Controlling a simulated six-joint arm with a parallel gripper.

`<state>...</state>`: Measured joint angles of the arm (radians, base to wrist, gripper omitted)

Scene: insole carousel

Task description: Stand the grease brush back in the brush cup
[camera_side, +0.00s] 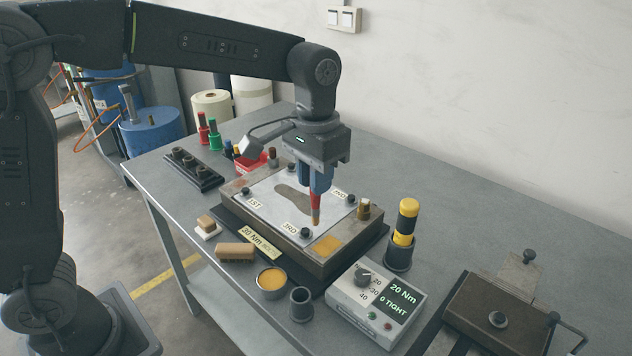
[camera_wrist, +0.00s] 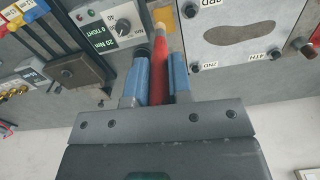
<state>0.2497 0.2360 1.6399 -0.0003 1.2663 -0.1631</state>
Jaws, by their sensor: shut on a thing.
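My gripper (camera_side: 318,183) is shut on the grease brush (camera_side: 316,205), which has a red handle and a tan lower end. In the wrist view the red brush (camera_wrist: 162,75) lies between the two blue fingers (camera_wrist: 160,82). A small dark grey cup (camera_side: 301,306), apparently empty, stands on the bench in front, right of the grease pot (camera_side: 271,281); I take it for the brush cup. I cannot make this cup out in the wrist view.
The mould (camera_side: 335,262) with its insole-shaped recess lies under my gripper. A yellow-and-black tool (camera_side: 408,215) stands tall in another dark holder (camera_side: 399,257) at right. A brown block (camera_side: 236,252) lies left of the grease pot.

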